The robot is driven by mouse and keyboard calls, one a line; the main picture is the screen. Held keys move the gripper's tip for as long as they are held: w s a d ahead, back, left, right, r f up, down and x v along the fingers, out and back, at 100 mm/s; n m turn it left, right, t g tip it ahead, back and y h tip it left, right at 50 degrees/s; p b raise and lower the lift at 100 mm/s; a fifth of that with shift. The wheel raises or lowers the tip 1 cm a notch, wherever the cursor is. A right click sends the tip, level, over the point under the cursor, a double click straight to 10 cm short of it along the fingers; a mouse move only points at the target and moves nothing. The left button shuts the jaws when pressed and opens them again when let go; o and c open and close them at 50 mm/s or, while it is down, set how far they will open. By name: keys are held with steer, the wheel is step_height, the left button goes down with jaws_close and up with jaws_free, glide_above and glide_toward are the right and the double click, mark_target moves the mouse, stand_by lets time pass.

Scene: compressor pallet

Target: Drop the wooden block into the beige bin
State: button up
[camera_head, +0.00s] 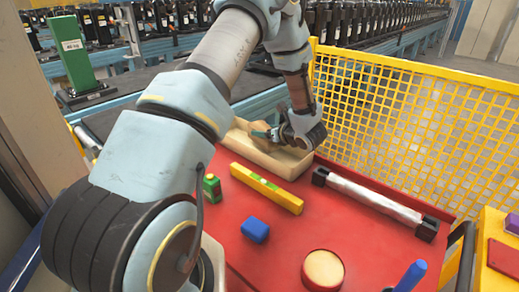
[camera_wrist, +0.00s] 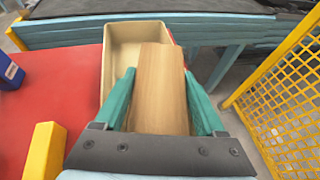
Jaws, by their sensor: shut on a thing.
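The wooden block (camera_wrist: 159,90) is light brown with visible grain. In the wrist view it sits between the two teal fingers of my gripper (camera_wrist: 160,100), which is shut on it. The beige bin (camera_wrist: 122,40) is an open tray beyond and below the block, and the block hides much of its right part. In the head view the beige bin (camera_head: 271,158) stands at the back of the red table, with my gripper (camera_head: 262,134) over it. The block (camera_head: 264,142) shows there only partly. I cannot tell how high it is above the bin floor.
On the red table (camera_head: 300,228) lie a yellow level (camera_head: 266,188), a blue block (camera_head: 255,230), a green bottle (camera_head: 211,188), a round tub (camera_head: 323,270) and a clear roll (camera_head: 375,200). A yellow mesh fence (camera_head: 400,120) stands close on the right.

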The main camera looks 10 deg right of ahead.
steer(key=o, duration=1.5)
steer(key=shift+o, duration=0.2)
steer(key=b+v, duration=0.4)
steer(key=v, duration=0.7)
